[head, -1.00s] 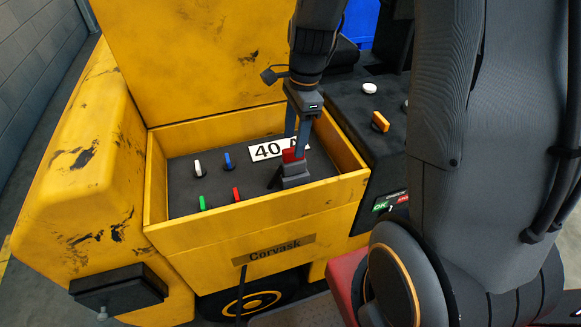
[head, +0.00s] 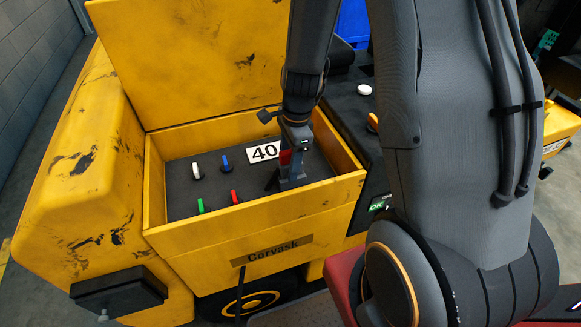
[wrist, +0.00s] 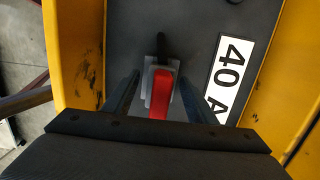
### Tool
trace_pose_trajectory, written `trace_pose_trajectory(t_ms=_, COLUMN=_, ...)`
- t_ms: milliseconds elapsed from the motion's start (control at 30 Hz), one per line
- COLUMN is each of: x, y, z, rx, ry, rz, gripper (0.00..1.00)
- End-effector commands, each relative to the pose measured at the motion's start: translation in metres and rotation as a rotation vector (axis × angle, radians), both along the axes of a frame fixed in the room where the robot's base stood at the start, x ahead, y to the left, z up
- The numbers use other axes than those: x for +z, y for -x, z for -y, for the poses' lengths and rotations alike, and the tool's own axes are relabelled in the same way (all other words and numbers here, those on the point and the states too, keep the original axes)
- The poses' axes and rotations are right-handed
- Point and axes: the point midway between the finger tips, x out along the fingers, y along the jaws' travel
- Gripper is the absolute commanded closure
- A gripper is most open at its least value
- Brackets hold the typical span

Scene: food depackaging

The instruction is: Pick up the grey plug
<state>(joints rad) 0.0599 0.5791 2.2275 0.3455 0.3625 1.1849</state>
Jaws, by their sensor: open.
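The grey plug (head: 293,183) stands on the dark panel inside the yellow box, right of the middle. It has a red part (head: 285,157) on top, and a black piece sticks out beside it. In the wrist view the plug (wrist: 149,78) lies between the two fingers, with its red part (wrist: 162,93) facing the camera. My gripper (wrist: 159,98) is open, pointing down, one finger on each side of the plug with gaps visible. In the head view my gripper partly hides the plug. How deep the fingertips reach is hard to tell.
A white "40 A" label (head: 263,152) lies beside the plug. White (head: 196,171), blue (head: 225,162), green (head: 201,205) and red (head: 235,196) small pieces stand on the panel's left half. Yellow box walls (head: 345,150) surround it, and a raised yellow lid (head: 190,60) stands behind.

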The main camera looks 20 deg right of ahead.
Motion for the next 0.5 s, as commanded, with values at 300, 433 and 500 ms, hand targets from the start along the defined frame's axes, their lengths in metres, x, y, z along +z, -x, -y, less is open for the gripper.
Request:
trace_pose_trajectory(t_ms=300, x=-0.0007, y=-0.0003, z=-0.0001, rx=0.0, ry=0.0, rz=0.001, gripper=0.62)
trace_pose_trajectory(t_ms=433, x=-0.0007, y=-0.0003, z=-0.0001, rx=-0.001, ry=0.0, rz=0.001, gripper=0.84)
trace_pose_trajectory(t_ms=500, x=-0.0006, y=-0.0003, z=-0.0001, rx=-0.001, ry=0.0, rz=0.0, gripper=0.96)
